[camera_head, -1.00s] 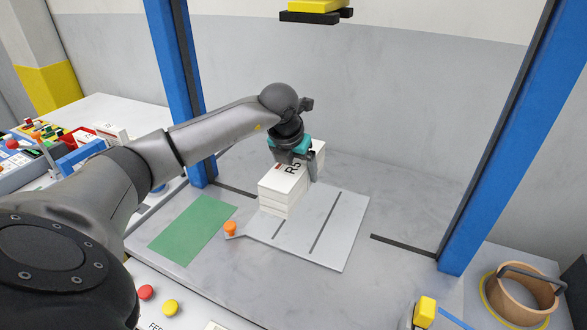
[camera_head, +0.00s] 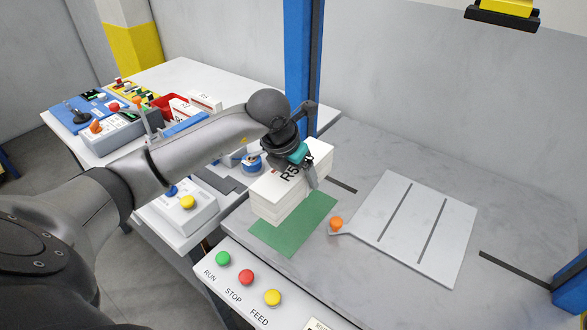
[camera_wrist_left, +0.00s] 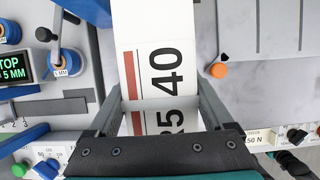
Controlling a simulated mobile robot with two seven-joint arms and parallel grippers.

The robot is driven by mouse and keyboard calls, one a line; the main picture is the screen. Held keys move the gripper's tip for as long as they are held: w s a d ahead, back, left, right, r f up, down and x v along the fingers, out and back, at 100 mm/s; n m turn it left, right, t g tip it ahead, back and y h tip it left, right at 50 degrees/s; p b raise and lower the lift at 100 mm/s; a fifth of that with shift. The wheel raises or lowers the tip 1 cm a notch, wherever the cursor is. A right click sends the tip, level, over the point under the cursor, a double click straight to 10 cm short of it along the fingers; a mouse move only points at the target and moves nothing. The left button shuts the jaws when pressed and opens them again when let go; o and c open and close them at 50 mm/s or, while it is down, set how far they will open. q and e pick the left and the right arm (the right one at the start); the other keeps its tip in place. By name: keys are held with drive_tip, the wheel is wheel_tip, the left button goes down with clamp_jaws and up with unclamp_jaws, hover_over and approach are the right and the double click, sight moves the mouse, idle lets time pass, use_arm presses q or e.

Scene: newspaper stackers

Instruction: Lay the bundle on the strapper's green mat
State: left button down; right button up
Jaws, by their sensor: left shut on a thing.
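The bundle (camera_head: 278,205) is a stack of white printed sheets with black lettering and a red bar on top. My left gripper (camera_head: 292,172) is shut on it from above. In the left wrist view the bundle (camera_wrist_left: 155,30) lies between the two fingers (camera_wrist_left: 158,108). The green mat (camera_head: 312,228) lies on the grey strapper table; the bundle covers its back left part in the head view. I cannot tell whether the bundle's underside touches the mat or hangs just above it. My right gripper is not in view.
A pale grey plate (camera_head: 400,235) with an orange knob (camera_head: 336,222) lies right of the mat. A blue post (camera_head: 299,60) rises behind the bundle. A button panel (camera_head: 250,280) runs along the front. Left stands a bench (camera_head: 180,75) with control boxes.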

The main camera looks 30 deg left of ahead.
use_arm(q)
drive_tip(key=shift+w+d+r, duration=0.1)
drive_tip(key=shift+d+r, duration=0.05)
wheel_tip(320, 180, down, 8)
drive_tip(key=b, duration=0.6)
drive_tip(key=shift+r, duration=0.25)
drive_tip(key=shift+f+b, duration=0.15)
drive_tip(key=shift+b, duration=0.2)
drive_tip(key=shift+f+b, duration=0.45)
drive_tip(key=shift+f, duration=0.15)
